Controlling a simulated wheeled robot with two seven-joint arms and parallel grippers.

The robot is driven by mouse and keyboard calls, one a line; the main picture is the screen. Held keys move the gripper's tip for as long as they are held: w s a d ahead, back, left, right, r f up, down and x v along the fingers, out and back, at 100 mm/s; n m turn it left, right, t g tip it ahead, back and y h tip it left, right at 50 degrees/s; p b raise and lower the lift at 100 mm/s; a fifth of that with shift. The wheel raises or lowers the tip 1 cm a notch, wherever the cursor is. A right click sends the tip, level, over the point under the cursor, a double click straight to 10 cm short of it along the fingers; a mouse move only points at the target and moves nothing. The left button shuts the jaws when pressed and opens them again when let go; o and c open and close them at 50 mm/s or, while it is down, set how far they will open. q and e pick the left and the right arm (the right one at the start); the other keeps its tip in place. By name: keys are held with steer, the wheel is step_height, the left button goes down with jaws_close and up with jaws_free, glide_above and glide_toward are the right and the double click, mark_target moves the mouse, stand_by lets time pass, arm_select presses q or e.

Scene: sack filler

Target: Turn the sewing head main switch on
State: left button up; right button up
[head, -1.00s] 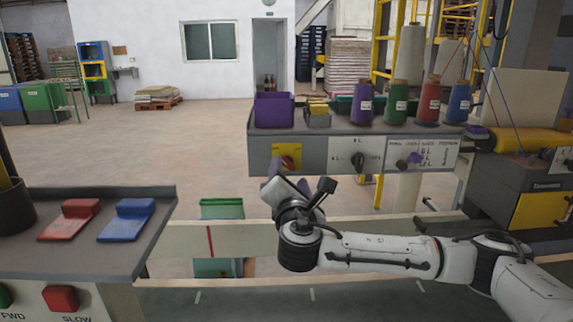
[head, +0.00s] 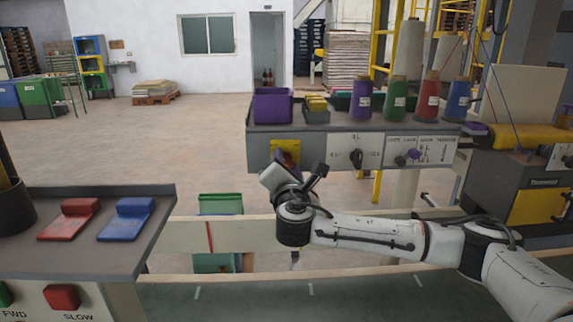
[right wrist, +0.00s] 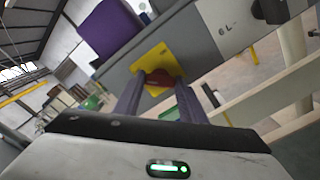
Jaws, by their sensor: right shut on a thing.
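The main switch is a red knob (right wrist: 160,80) on a yellow plate (right wrist: 153,58), at the left end of the grey control panel's front. The yellow plate also shows in the head view (head: 290,146), where my gripper hides most of the knob. My right gripper (right wrist: 159,84) has its two purple-grey fingers on either side of the red knob and is shut on it. In the head view my right gripper (head: 284,164) reaches up to the plate from below. I cannot read the knob's position marks. My left gripper is not in view.
The grey panel (head: 258,150) also carries a black selector (head: 356,157) and a small purple knob (head: 413,154). A purple bin (head: 272,106) and several thread cones stand on top. A console with red and blue pieces (head: 70,219) is at left.

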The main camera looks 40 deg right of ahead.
steer(key=shift+f, duration=0.1)
steer(key=shift+m, duration=0.3)
steer(key=m+b, duration=0.2)
steer(key=shift+f+m, duration=0.2)
steer(key=shift+m, duration=0.1)
steer(key=m+b, duration=0.3)
steer(key=m, duration=0.3)
steer(key=m+b, duration=0.1)
steer(key=m, duration=0.2)
steer(key=shift+a+b, duration=0.1)
steer(key=shift+b, duration=0.2)
steer(key=m+b, duration=0.1)
steer(key=m, duration=0.2)
steer(key=shift+r, duration=0.15)
steer(key=shift+m, duration=1.3)
steer(key=shift+r, duration=0.1)
